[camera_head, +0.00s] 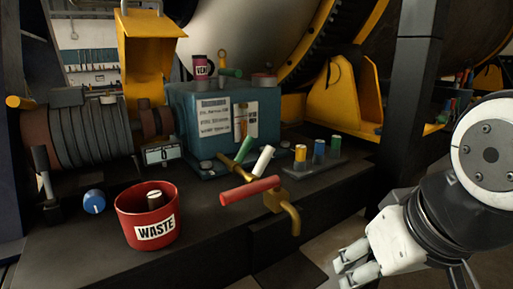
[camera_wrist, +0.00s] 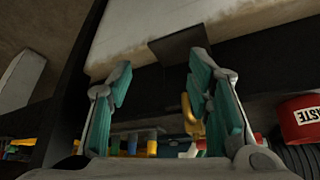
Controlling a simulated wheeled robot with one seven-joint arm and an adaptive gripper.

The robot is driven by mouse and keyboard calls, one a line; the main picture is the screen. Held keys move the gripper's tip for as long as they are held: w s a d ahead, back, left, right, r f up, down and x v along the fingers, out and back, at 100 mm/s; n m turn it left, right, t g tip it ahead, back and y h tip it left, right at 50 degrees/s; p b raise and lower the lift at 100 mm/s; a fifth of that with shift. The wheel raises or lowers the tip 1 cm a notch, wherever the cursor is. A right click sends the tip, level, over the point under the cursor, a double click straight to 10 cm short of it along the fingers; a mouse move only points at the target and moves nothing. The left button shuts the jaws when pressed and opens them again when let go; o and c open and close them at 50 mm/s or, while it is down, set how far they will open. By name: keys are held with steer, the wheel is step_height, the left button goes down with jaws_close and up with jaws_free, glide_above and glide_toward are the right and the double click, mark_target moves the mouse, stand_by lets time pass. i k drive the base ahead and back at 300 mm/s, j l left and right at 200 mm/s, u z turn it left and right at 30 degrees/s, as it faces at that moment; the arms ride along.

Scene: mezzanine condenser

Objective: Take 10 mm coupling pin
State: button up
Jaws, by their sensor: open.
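No size marking is legible, so I cannot tell which piece is the 10 mm coupling pin. My gripper (camera_head: 352,262) is at the lower right in the head view, in front of the bench and apart from the rack. In the wrist view my gripper (camera_wrist: 160,75) has its teal-padded fingers wide apart with nothing between them.
A red WASTE bin (camera_head: 147,230) holds a dark piece with a pale top. Brass valves with red (camera_head: 250,190), white (camera_head: 263,161) and green (camera_head: 243,150) handles stick out left of the rack. A teal box (camera_head: 265,110) stands behind. A dark post (camera_head: 405,100) rises at right.

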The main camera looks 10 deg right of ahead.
mark_target(320, 144)
steer(key=i+l+u, duration=0.1)
steer(key=l+u, duration=0.2)
steer(key=u, duration=0.2)
steer(key=l+u, duration=0.35)
steer(key=u, duration=0.15)
steer(key=l+u, duration=0.1)
steer(key=l, duration=0.6)
steer(key=l+u, duration=0.15)
steer(key=l, duration=0.55)
steer(key=k+l+u, duration=0.1)
steer(key=l, duration=0.6)
steer(key=k+l+u, duration=0.1)
steer(key=l, duration=0.55)
